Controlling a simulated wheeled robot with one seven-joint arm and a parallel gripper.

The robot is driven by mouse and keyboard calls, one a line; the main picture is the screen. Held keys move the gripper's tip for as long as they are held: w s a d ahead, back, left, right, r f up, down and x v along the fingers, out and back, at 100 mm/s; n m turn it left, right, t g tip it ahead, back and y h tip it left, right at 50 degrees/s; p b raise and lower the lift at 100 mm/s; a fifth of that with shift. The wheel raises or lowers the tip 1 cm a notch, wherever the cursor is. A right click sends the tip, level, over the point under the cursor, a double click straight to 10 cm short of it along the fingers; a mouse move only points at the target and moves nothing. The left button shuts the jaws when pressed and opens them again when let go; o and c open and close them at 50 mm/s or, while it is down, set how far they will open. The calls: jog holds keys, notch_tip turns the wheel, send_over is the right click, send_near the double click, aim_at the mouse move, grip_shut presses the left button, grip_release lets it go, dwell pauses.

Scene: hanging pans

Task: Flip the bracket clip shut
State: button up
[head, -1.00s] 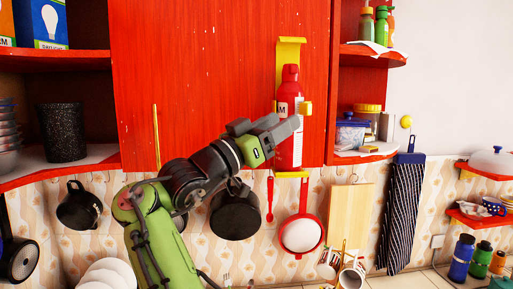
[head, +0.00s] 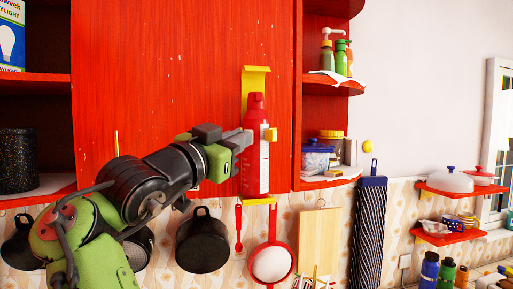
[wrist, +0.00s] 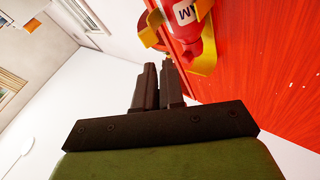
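A red bottle-shaped canister (head: 256,160) with a pale label stands upright in a yellow bracket (head: 257,78) on the red cabinet front. A yellow clip part (head: 270,134) sticks out at the canister's right side, apparently open. My gripper (head: 240,141) is at the canister's left side, its tips overlapping the canister's left edge; I cannot tell if they touch. In the wrist view, the fingers (wrist: 159,85) lie close together with nothing between them. The canister (wrist: 187,18) and yellow bracket (wrist: 206,52) show beyond and right of the fingertips.
Below hang a dark pan (head: 202,243), a red-rimmed pan (head: 272,264) and a cutting board (head: 319,240). The air left of the canister holds my arm.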

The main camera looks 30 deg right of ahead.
jog(key=s+d+r+t+y, duration=0.2)
jog(key=d+y, duration=0.1)
jog(key=s+d+r+t+y, duration=0.1)
jog(key=d+r+t, duration=0.1)
jog(key=shift+s+d+m+y, duration=0.25)
jog(key=shift+s+m+y, duration=0.05)
jog(key=shift+s+y, duration=0.1)
grip_shut()
jog(key=t+y+p, duration=0.2)
jog(key=t+y, duration=0.4)
jog(key=y, duration=1.1)
send_near(275, 136)
jog(key=shift+n, duration=0.4)
jog(key=w, duration=0.2)
jog(key=w+p, duration=0.1)
jog(key=w+a, duration=0.1)
jog(key=w, duration=0.1)
jog(key=shift+w+a+r+p, duration=0.1)
jog(key=shift+w+r+p, duration=0.25)
jog(key=shift+r, duration=0.05)
jog(key=shift+w+f, duration=0.1)
jog(key=shift+w, duration=0.4)
jog(key=shift+a+h, duration=0.1)
jog(key=shift+h, duration=0.2)
